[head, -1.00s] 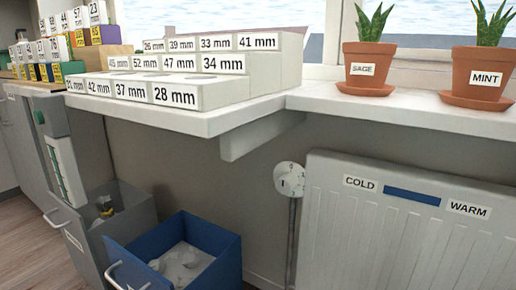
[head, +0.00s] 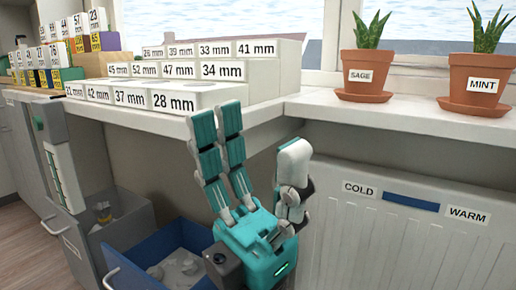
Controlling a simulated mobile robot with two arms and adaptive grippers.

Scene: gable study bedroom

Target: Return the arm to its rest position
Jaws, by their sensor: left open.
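My left gripper (head: 255,160) is in the lower middle of the head view. It is teal and grey, with its fingers pointing up and spread apart, and nothing is between them. It is in front of the white shelf's front edge (head: 290,108) and the radiator's left side, and above the right part of the blue drawer (head: 128,266). It hides the radiator's dial. My right gripper does not show.
A white stepped rack (head: 225,95) with millimetre labels stands on the shelf. Potted plants labelled SAGE (head: 360,80) and MINT (head: 480,85) stand to the right. A radiator (head: 400,240) is below. A grey drawer (head: 125,225) is open beside the blue one.

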